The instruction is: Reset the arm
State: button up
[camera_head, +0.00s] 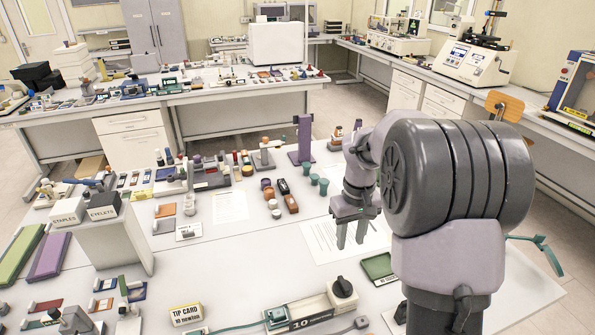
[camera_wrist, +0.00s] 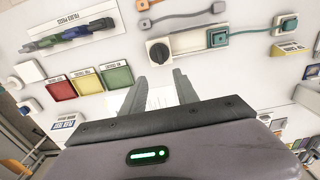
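My gripper (camera_head: 350,242) hangs over the white table, above a printed sheet (camera_head: 325,243), right of the table's middle. Its two fingers point down and stand apart with nothing between them. In the wrist view the fingers (camera_wrist: 161,82) also show a clear gap, with a pale printed sheet behind it. My arm is bent, and its large grey joint fills the right side of the head view. It hides part of the table behind it.
A green tray (camera_head: 378,267) lies close to my gripper. A black-knobbed box (camera_head: 342,294) stands at the front, and a purple stand (camera_head: 304,140) at the back. Several coloured trays (camera_wrist: 88,82) show in the wrist view.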

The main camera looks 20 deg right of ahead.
jog(key=s+a+r+m+t+y+b, duration=0.1)
jog(key=s+a+m+t+b, duration=0.25)
jog(key=s+a+b, duration=1)
jog(key=s+a+f+m+t+y+b, duration=0.1)
jog(key=s+a+f, duration=0.3)
jog(key=s, duration=0.5)
jog(key=shift+s+a+f+t+b, duration=0.15)
jog(key=shift+s+f+t+b, duration=0.25)
jog(key=shift+t, duration=0.25)
jog(key=shift+w+m, duration=0.1)
jog(key=shift+m, duration=0.15)
